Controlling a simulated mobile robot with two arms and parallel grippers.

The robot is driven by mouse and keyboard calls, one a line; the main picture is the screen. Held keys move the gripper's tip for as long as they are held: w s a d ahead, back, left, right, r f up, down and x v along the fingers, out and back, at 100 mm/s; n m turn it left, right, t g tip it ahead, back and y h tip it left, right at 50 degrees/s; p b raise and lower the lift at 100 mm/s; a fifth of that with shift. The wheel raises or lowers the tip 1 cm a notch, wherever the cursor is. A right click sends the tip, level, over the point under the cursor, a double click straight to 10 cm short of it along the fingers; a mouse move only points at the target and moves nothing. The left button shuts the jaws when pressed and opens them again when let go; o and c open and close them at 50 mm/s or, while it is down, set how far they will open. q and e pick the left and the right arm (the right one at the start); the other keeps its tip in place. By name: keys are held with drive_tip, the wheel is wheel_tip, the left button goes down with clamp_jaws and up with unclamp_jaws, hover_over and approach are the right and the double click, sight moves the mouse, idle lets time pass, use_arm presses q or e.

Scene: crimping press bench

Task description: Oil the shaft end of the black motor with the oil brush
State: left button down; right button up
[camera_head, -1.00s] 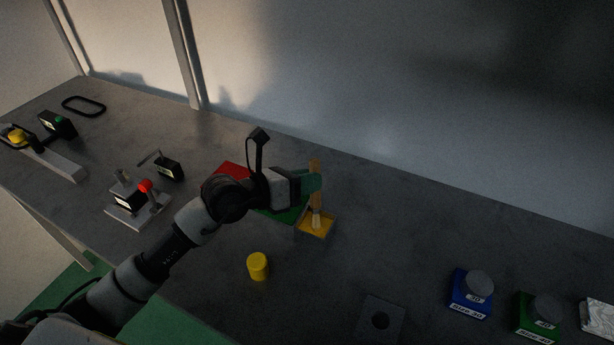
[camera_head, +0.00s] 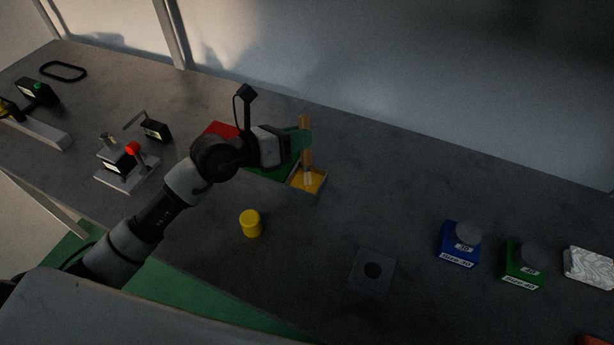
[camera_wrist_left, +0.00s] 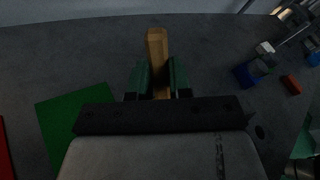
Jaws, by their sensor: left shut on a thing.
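My left gripper (camera_head: 303,141) is shut on the oil brush (camera_head: 306,158), around its wooden handle. The brush stands roughly upright, bristles down, at the yellow tray (camera_head: 319,187); I cannot tell whether they touch the oil. In the left wrist view the handle (camera_wrist_left: 157,48) sticks out between the green fingers. Several small black blocks stand at the left: one beside a lever (camera_head: 155,131), one in a grey fixture with a red knob (camera_head: 117,161), one with a green top (camera_head: 34,91). I cannot tell which is the black motor. My right gripper is out of view.
Green (camera_head: 270,172) and red (camera_head: 219,129) mats lie by my left wrist. Blue (camera_head: 458,245) and green (camera_head: 521,265) labelled blocks are at right. The bench behind the tray is clear.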

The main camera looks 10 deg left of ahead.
use_arm(q)
drive_tip(key=shift+r, duration=0.1)
idle(0.3)
wheel_tip(320, 180, up, 6)
drive_tip(key=p, duration=0.5)
drive_tip(key=shift+p, duration=0.35)
idle(0.7)
